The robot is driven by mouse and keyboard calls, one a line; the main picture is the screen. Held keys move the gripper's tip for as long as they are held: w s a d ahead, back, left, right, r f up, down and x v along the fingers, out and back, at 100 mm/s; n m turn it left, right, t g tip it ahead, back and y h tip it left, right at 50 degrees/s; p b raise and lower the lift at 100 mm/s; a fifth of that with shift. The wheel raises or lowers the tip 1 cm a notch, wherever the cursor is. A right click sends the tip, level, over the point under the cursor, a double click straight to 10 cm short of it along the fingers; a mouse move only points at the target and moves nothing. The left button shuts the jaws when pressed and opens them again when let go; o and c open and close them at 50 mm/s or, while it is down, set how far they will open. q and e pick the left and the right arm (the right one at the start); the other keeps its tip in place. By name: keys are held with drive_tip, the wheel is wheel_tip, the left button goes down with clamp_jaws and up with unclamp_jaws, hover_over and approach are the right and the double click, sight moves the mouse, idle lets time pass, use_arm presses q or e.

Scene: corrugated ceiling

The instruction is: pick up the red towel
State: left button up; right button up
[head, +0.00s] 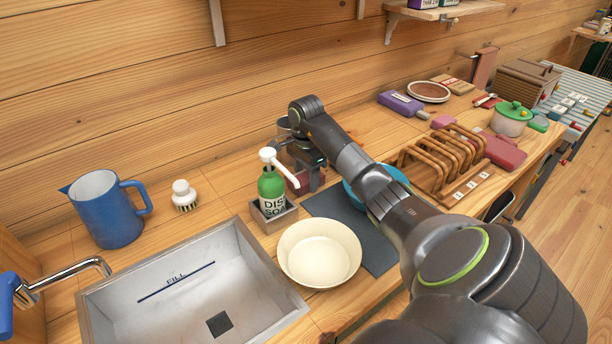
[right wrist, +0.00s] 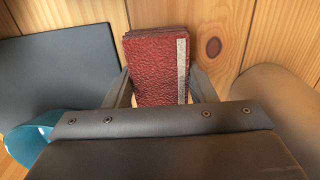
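The red towel (right wrist: 156,68) is a thick folded block with a pale strip along its right edge. In the right wrist view it sits between the two fingers of my right gripper (right wrist: 160,88), one finger close along each side. I cannot tell whether the fingers press on it or stand just clear. In the head view my right gripper (head: 308,176) is low over the counter behind the soap bottle. Only a bit of the towel (head: 299,184) shows there, partly hidden by the gripper and bottle. My left gripper is not in view.
The green soap bottle (head: 271,190) stands close to my right gripper. A sink (head: 104,298) is at left, a wooden rack (head: 440,187) at right.

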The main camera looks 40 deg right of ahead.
sight(306, 176)
drive_tip(key=c, duration=0.4)
drive_tip(key=shift+r, duration=0.55)
wheel_tip(306, 176, up, 8)
drive_tip(key=p, duration=0.5)
drive_tip(key=shift+f, duration=0.25)
drive_tip(key=shift+r+p, duration=0.75)
drive_tip(key=shift+p, duration=0.05)
